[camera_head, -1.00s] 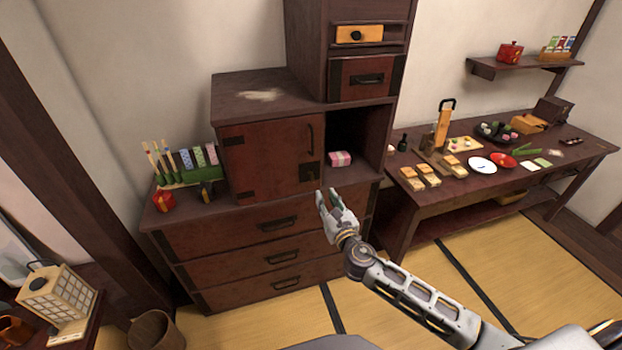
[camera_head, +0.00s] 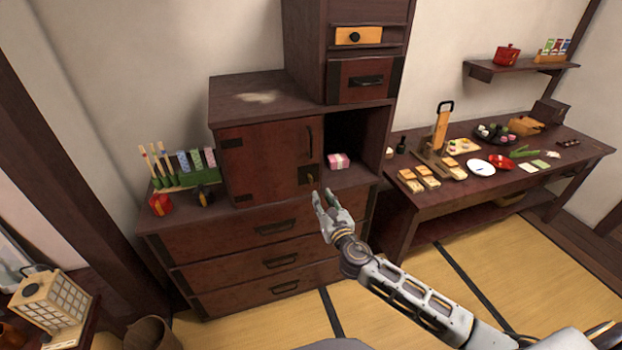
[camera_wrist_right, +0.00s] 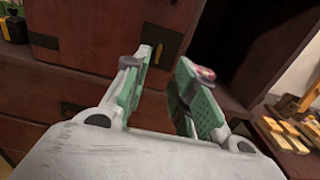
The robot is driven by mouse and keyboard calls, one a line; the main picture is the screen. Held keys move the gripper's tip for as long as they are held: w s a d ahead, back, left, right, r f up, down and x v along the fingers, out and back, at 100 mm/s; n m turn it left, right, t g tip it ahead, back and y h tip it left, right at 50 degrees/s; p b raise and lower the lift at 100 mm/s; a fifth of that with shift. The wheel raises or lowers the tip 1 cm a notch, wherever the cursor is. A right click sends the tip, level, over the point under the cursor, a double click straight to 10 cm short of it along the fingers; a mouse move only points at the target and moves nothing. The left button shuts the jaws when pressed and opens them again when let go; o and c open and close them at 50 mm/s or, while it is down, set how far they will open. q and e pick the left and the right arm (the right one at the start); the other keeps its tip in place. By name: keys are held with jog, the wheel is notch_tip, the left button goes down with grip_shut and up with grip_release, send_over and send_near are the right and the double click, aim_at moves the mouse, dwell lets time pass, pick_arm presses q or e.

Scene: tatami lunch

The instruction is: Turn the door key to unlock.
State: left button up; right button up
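The cabinet door (camera_head: 265,155) is dark red wood and closed, with a handle at its upper right. A dark lock plate (camera_head: 304,172) sits at its lower right corner. A small brass-coloured piece, seemingly the key (camera_head: 311,180), shows at the plate; its exact turn is too small to tell. The lock plate also shows in the right wrist view (camera_wrist_right: 170,40), just beyond the fingertips. My right gripper (camera_head: 324,198) is open and empty, in front of and slightly below the lock plate, apart from it. Its green-padded fingers are spread in the wrist view (camera_wrist_right: 165,75). My left gripper is not in view.
An open niche right of the door holds a pink box (camera_head: 338,161). A chopstick rack (camera_head: 187,180) and a red box (camera_head: 160,204) stand left on the chest (camera_head: 240,235). A low table (camera_head: 440,205) with food is at the right.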

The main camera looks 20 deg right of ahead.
aim_at(311, 178)
jog(key=w, duration=1.1)
jog(key=shift+w+a, duration=0.1)
jog(key=shift+a, duration=0.1)
jog(key=shift+w, duration=0.5)
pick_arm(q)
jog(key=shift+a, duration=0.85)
pick_arm(e)
jog(key=shift+c, duration=0.3)
